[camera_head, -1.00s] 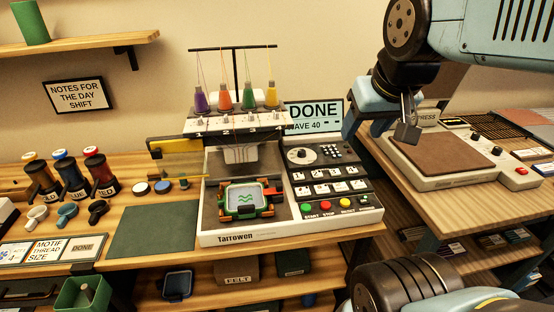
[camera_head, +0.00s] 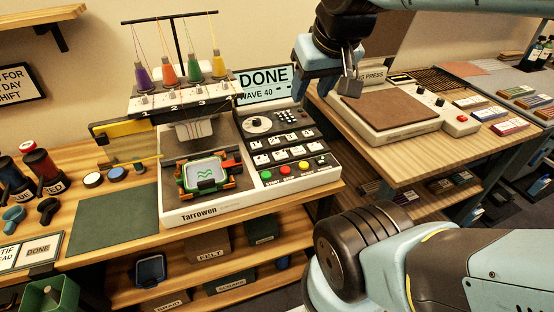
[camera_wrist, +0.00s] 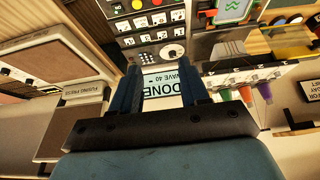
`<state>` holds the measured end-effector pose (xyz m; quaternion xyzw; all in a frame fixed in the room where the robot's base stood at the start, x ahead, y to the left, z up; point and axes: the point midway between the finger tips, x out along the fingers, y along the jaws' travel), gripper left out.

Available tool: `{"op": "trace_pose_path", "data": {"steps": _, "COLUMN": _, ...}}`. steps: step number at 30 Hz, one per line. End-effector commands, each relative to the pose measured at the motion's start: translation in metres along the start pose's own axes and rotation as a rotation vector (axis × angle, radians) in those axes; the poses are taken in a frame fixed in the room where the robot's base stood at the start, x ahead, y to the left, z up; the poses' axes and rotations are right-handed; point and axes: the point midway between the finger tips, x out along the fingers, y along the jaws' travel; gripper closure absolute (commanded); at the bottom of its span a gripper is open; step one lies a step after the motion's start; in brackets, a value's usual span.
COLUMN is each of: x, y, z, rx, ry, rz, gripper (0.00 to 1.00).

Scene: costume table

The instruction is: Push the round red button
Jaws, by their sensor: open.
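A round red button (camera_head: 285,171) marked STOP sits in the front row of the control panel on the white Tarrowen embroidery machine (camera_head: 180,218). It is between a green button (camera_head: 267,176) and a yellow button (camera_head: 306,166). It also shows at the top of the wrist view (camera_wrist: 137,4). Another red button (camera_head: 462,118) sits at the front right of the fusing press (camera_head: 437,128). My gripper (camera_wrist: 161,88) is open and empty, its two fingers apart. In the head view my gripper (camera_head: 330,82) hangs behind and right of the panel, away from both red buttons.
The DONE / WAVE 40 display (camera_head: 265,84) stands behind the panel, between my fingers in the wrist view. Thread cones (camera_head: 194,70) stand on the machine's top. A hoop (camera_head: 204,174) lies under its head. A green mat (camera_head: 115,216) lies left on the table.

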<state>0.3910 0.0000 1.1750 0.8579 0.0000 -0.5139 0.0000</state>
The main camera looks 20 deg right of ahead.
Motion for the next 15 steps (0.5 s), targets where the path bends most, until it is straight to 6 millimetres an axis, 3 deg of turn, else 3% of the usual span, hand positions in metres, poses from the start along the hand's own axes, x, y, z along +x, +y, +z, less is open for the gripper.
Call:
{"op": "trace_pose_path", "data": {"steps": 13, "x": 0.0, "y": 0.0, "z": 0.0, "rx": 0.0, "ry": 0.0, "rz": 0.0, "gripper": 0.99}}
{"op": "trace_pose_path", "data": {"steps": 15, "x": 0.0, "y": 0.0, "z": 0.0, "rx": 0.0, "ry": 0.0, "rz": 0.0, "gripper": 1.0}}
